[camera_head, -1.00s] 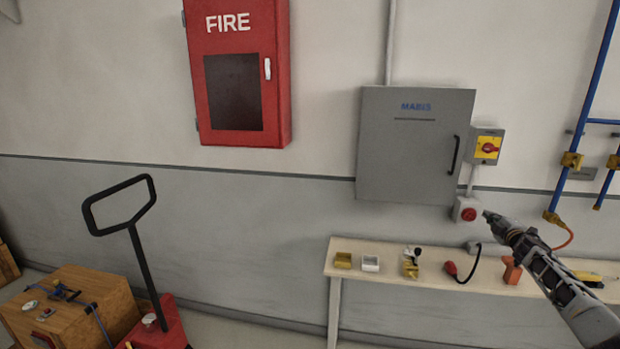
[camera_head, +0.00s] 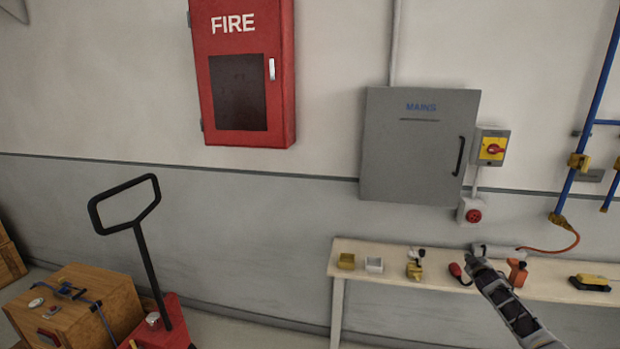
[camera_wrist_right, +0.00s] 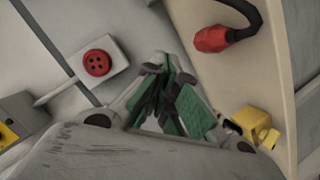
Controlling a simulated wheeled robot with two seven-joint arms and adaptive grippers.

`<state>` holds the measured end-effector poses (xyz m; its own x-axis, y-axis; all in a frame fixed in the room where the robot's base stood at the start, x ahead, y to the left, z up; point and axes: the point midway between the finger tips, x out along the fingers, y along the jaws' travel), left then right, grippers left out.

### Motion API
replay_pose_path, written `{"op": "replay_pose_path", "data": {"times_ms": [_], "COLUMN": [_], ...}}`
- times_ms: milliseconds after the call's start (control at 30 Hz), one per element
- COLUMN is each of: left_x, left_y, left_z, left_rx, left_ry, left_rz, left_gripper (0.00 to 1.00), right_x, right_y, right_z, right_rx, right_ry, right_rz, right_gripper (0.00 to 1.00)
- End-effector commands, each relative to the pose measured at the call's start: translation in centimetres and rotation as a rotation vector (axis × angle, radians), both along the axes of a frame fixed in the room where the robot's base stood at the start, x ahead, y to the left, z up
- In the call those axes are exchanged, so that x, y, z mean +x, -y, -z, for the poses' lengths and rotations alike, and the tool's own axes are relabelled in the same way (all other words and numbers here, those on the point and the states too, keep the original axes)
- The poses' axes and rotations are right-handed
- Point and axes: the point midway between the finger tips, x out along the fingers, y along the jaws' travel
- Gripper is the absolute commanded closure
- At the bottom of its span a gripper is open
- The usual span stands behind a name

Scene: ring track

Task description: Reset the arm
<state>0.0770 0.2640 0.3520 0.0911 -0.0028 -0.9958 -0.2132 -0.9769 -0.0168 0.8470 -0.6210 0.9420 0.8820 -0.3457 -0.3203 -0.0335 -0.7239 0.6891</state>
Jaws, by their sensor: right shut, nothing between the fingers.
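My right gripper (camera_head: 474,262) is in front of the bench, at the height of its top in the head view, below the red socket box on the wall. In the right wrist view its green-padded fingers (camera_wrist_right: 172,105) are together with nothing between them. My left gripper is not in view. The right arm comes in from the lower right and hides part of the bench.
A narrow bench (camera_head: 390,284) along the wall carries small yellow, white, red and orange items. Above it are a grey MAINS cabinet (camera_head: 417,150), a yellow switch (camera_head: 492,146) and a red socket (camera_head: 472,214). A pallet truck (camera_head: 150,260) and wooden crate (camera_head: 100,290) stand left.

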Motion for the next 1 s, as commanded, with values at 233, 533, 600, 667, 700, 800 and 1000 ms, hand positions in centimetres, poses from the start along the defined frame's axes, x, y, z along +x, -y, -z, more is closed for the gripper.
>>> {"op": "replay_pose_path", "data": {"times_ms": [233, 533, 600, 667, 700, 800, 1000], "left_x": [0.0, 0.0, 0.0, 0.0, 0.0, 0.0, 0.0], "left_y": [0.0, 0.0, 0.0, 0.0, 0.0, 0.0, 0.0], "left_z": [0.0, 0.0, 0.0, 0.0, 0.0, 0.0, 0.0], "left_rx": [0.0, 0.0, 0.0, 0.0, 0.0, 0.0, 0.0], "left_ry": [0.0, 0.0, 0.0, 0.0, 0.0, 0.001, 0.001], "left_rz": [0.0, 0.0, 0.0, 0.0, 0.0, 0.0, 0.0], "left_gripper": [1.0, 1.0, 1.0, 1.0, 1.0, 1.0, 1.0], "right_x": [-3.4, -9.3, -10.9, -12.4, -13.5, -16.2, -22.2], "right_y": [-4.9, -10.4, -11.7, -12.8, -13.5, -15.3, -18.8], "right_z": [10.4, 21.6, 24.1, 26.2, 27.6, 30.8, 37.0], "right_rx": [0.114, 0.224, 0.248, 0.268, 0.281, 0.311, 0.369], "right_ry": [-0.103, -0.223, -0.251, -0.274, -0.29, -0.33, -0.41], "right_rz": [0.004, 0.01, 0.012, 0.013, 0.014, 0.017, 0.027], "right_gripper": [1.0, 1.0, 1.0, 1.0, 1.0, 1.0, 1.0]}}
